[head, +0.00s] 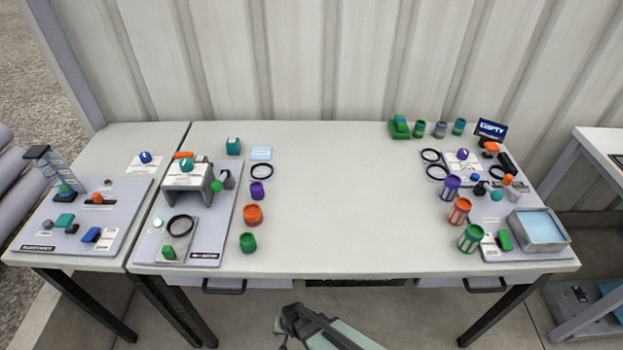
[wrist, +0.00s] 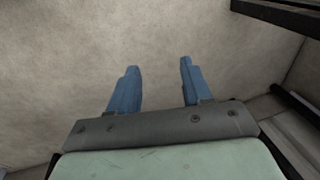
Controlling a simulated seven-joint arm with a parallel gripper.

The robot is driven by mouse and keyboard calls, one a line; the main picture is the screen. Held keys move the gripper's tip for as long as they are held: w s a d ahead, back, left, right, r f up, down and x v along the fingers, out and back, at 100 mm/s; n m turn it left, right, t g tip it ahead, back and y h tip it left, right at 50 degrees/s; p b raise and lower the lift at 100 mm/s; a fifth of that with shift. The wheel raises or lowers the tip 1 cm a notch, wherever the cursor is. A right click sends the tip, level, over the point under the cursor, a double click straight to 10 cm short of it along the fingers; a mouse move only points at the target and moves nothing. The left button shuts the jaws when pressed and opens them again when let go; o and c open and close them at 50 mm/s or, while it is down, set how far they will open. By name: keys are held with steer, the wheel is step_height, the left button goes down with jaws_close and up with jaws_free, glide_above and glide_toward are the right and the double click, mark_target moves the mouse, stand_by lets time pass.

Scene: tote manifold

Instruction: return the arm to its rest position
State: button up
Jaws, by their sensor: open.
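My gripper (wrist: 158,85) shows in the wrist view with its two blue fingers spread apart and nothing between them. Behind the fingers lies bare grey-beige floor. In the head view my arm (head: 325,330) shows at the bottom middle, in front of the table's front edge and clear of the tabletop. The fingers cannot be made out in the head view.
A long pale table (head: 340,210) has a bare middle. Boards with small parts stand left (head: 213,240) and right; several coloured cups stand beside them. A grey tray (head: 565,243) sits at the right front. Drawer handles (head: 224,291) jut below the front edge.

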steer(key=s+d+r+g, duration=0.2)
steer(key=s+d, duration=0.3)
steer(key=d, duration=0.4)
steer(key=s+d+r+g+h, duration=0.1)
steer(key=s+d+r+g, duration=0.1)
steer(key=s+d, duration=0.3)
steer(key=s+d+r+g+h, duration=0.1)
steer(key=s+d+r+g, duration=0.1)
steer(key=d, duration=1)
steer(key=s+g, duration=0.1)
steer(key=s, duration=0.1)
steer(key=shift+s+d+r+g, duration=0.3)
steer(key=shift+s, duration=0.1)
